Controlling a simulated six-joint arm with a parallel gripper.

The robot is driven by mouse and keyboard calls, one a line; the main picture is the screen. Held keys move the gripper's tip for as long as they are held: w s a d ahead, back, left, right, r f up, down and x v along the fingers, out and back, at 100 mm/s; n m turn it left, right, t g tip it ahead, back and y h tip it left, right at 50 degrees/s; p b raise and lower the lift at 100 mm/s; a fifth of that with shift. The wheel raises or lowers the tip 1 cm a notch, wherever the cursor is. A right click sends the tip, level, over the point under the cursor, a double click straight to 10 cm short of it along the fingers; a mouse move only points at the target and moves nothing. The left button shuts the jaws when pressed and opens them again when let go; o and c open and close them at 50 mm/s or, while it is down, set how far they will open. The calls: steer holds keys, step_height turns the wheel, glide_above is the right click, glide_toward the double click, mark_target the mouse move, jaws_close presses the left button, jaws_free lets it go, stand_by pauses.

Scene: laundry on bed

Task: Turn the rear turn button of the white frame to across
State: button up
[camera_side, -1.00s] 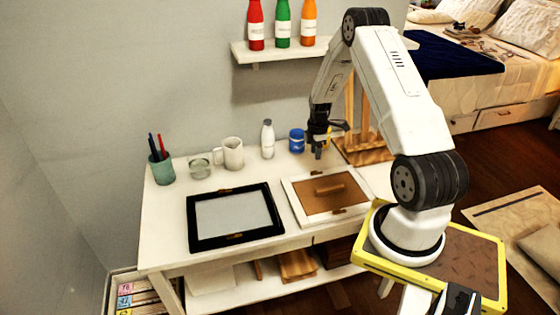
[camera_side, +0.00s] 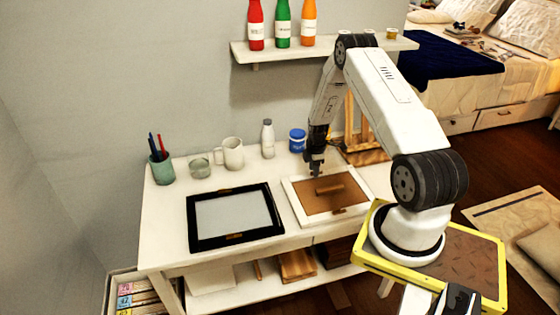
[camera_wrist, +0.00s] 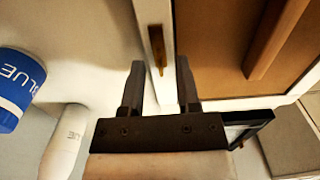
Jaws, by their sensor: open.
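The white frame (camera_side: 298,204) lies flat on the table with a brown back panel (camera_side: 350,192) inside it. In the wrist view its white rail (camera_wrist: 150,10) runs up the middle beside the brown panel (camera_wrist: 225,60). The rear turn button (camera_wrist: 157,48), small and brassy, sits on this rail and looks roughly lengthwise along it. In the side view my gripper hides it. My gripper (camera_side: 316,172) points down over the frame's rear edge. In the wrist view my gripper (camera_wrist: 160,88) is open and empty, its fingers on either side of the button's line. Contact cannot be told.
A black frame (camera_side: 191,222) lies to the left. A blue tin (camera_side: 297,141), a white bottle (camera_side: 267,139) and a mug (camera_side: 232,154) stand behind. A wooden bar handle (camera_side: 328,187) rises from the panel. A bottle shelf (camera_side: 275,54) hangs above.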

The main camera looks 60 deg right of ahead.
jaws_close()
steer(key=shift+m, duration=0.4)
steer(key=m, duration=1.2)
steer(key=shift+m, duration=0.3)
steer(key=m, duration=0.4)
steer(key=shift+m, duration=0.3)
stand_by(0.3)
